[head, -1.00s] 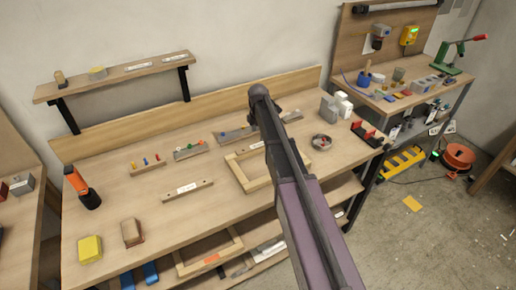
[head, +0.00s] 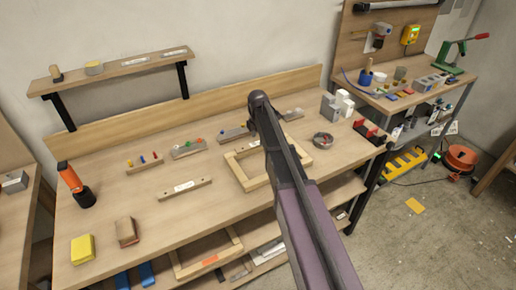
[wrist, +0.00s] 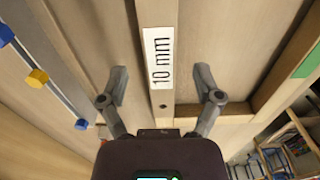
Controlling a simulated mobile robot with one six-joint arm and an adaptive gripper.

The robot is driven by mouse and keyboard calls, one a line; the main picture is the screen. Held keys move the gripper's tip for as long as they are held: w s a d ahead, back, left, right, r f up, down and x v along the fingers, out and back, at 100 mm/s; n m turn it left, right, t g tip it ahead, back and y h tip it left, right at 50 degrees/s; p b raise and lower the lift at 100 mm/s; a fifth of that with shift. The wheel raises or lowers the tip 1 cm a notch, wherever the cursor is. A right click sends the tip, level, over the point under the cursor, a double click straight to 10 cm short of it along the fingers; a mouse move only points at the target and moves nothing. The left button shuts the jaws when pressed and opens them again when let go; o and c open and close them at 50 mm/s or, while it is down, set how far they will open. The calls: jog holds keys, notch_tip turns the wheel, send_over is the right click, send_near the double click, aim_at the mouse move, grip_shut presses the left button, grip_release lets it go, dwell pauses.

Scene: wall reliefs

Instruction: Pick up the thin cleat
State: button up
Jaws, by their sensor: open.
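A narrow pale wooden cleat with a white "10 mm" label (wrist: 158,58) runs up the middle of the wrist view. My gripper (wrist: 160,92) is open around its near part, one finger on each side with a gap. Nothing is held. The cleat's lower end is partly hidden by the gripper body. In the head view, a labelled wooden strip (head: 184,190) lies on the bench; its label is too small to read. I cannot tell if it is the same cleat. My fingers do not show there.
In the wrist view, a rail with blue and yellow knobs (wrist: 36,77) lies left, and a wooden edge with a green patch (wrist: 307,62) lies right.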

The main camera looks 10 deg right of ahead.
jog(key=shift+f+b, duration=0.3)
jog(key=shift+f, duration=0.2)
grip_shut()
dwell(0.3)
